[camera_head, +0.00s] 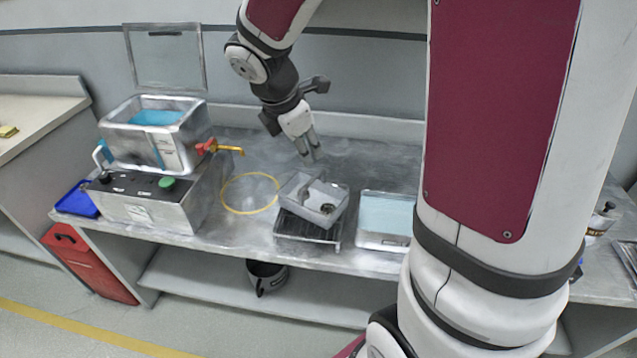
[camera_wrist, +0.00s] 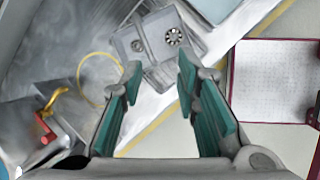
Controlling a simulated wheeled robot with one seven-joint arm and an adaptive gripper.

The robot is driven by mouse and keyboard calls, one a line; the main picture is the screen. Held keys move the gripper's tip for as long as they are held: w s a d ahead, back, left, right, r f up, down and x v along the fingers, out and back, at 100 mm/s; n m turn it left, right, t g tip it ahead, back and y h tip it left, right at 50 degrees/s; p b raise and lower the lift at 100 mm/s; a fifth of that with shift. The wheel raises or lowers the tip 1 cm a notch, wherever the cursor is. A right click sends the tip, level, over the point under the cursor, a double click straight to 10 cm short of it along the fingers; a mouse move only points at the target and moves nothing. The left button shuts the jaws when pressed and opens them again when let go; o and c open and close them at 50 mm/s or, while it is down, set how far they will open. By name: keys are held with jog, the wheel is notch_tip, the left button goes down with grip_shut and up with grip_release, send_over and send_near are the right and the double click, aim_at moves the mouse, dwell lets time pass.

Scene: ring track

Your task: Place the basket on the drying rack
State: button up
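The basket (camera_head: 328,214) is a grey, shallow, see-through box with a raised middle piece. It sits on top of the dark drying rack (camera_head: 300,238), turned a little against it. In the wrist view the basket (camera_wrist: 152,60) lies just beyond my fingertips and hides most of the rack. My gripper (camera_head: 310,157) is above and behind the basket, apart from it. In the wrist view my gripper (camera_wrist: 160,68) has its green-padded fingers spread with nothing between them. Small round metal parts (camera_wrist: 173,37) lie inside the basket.
A metal bath (camera_head: 190,130) with blue liquid and a brass tap (camera_head: 228,150) stands on the left. A yellow ring (camera_head: 224,201) lies left of the rack. A lidded tray (camera_head: 385,241) is close on the right. The bench behind the basket is clear.

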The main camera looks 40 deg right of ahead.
jog(key=s+a+r+m+y, duration=0.1)
jog(key=s+a+r+m, duration=0.2)
jog(key=s+m, duration=0.2)
jog(key=s+a+r+m+t+y, duration=0.1)
jog(key=s+a+r+m+y, duration=0.1)
jog(key=s+m, duration=0.4)
jog(key=s+a+r+m+t+y, duration=0.1)
jog(key=s+a+r+m, duration=0.3)
jog(key=s, duration=0.6)
jog(key=shift+a+m+y, duration=0.3)
jog(key=shift+a+m, duration=0.6)
jog(key=shift+m, duration=0.3)
jog(key=shift+r, duration=0.1)
